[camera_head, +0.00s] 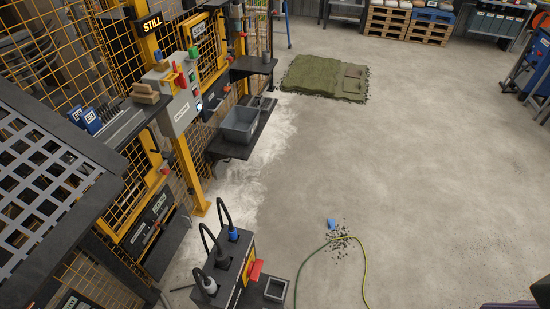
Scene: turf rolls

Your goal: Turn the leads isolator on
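A dark box with several plugged-in leads (223,262) stands at the bottom centre. On its right side is a yellow panel with a red handle (255,272), which looks like the leads isolator. Its label is too small to read, and I cannot tell whether the handle is on or off. Black cables loop up from the plugs, and one plug (233,234) is blue. Neither of my grippers shows in the head view.
A yellow mesh fence (60,60) with a grey control box (180,100) runs along the left. A grey bin (240,124) sits on a dark shelf. A green hose (364,262) and rubble (340,238) lie on the floor. Turf (315,76) lies farther back. The right floor is mostly clear.

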